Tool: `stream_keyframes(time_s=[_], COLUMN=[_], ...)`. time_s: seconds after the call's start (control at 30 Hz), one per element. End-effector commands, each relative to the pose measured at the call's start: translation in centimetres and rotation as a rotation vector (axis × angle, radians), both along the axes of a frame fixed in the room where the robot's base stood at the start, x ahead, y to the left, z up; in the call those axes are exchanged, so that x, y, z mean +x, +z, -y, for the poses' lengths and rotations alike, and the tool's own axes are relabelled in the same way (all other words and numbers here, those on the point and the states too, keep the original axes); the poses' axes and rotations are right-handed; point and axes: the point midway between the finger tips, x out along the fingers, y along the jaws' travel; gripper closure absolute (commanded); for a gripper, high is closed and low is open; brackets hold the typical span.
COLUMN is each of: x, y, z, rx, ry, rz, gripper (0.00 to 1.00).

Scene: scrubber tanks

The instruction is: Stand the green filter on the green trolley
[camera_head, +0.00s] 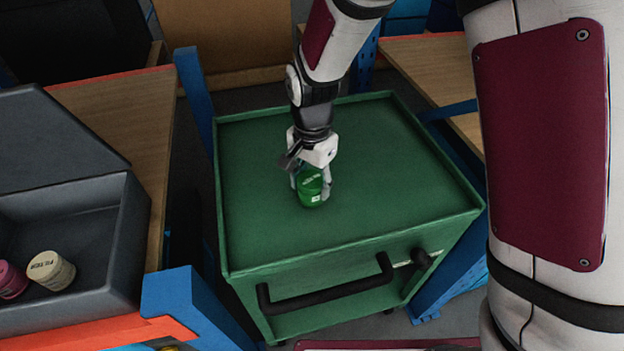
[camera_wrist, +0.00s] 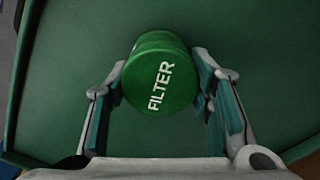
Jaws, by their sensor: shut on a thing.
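The green filter (camera_head: 311,186) is a short green cylinder with white lettering, over the middle of the green trolley's top (camera_head: 385,215). My gripper (camera_head: 312,188) is shut on the filter, with one finger on each side of it. In the wrist view the filter (camera_wrist: 160,75) shows its round end with the word FILTER, between the two fingers of my gripper (camera_wrist: 163,100). The filter looks about upright.
At the left, a dark grey bin (camera_head: 75,262) on a wooden bench holds a cream filter (camera_head: 50,270) and a crimson one (camera_head: 10,280). The trolley has a raised rim and a black handle (camera_head: 330,292) in front. Its top is otherwise clear. Blue posts (camera_head: 195,95) stand close by.

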Motion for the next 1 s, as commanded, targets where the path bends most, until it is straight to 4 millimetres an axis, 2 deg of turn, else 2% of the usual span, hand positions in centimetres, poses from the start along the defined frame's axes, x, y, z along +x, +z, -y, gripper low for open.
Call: stream_keyframes(time_s=[0.17,0.2,0.3,0.67,0.77,1.0], x=[0.0,0.0,0.0,0.0,0.0,0.1], y=[-0.3,-0.4,-0.3,0.1,1.1,5.8], z=[0.0,0.0,0.0,0.0,0.0,0.0], rx=[-0.001,-0.001,-0.001,0.001,0.001,0.003], ry=[0.000,0.000,0.000,0.000,0.000,-0.001], rz=[-0.001,-0.001,-0.001,0.001,0.002,0.005], gripper=[0.78,0.50,0.32,0.32,0.32,0.32])
